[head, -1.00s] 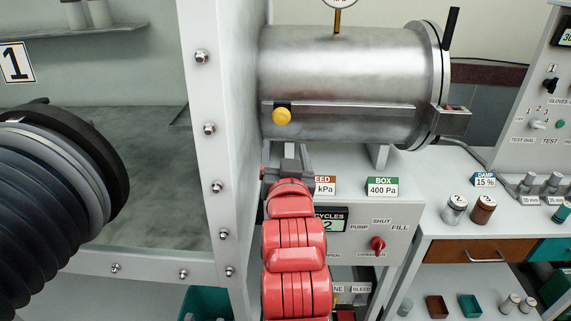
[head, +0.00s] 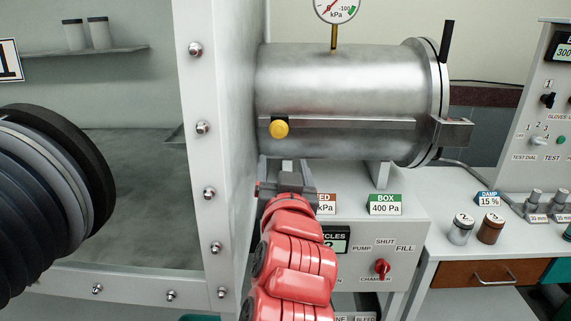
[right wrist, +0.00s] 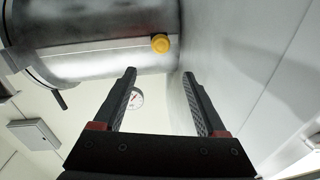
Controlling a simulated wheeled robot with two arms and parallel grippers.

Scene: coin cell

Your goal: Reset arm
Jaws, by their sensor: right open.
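My right arm is red and comes up from the bottom middle of the head view. Its gripper (head: 287,188) is below the metal chamber cylinder (head: 335,85), in front of the control panel's left part. In the right wrist view my right gripper (right wrist: 160,95) has its two black fingers wide apart with nothing between them. The cylinder also shows there at the upper left, with its yellow knob (right wrist: 160,43) beyond the fingertips. My left gripper is not in view.
The glove box wall (head: 205,130) with bolts stands close left of the gripper. A black ribbed glove port (head: 60,190) is at the left. The control panel (head: 400,262) has a red knob (head: 382,267). Two labelled jars (head: 490,228) stand on the right bench.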

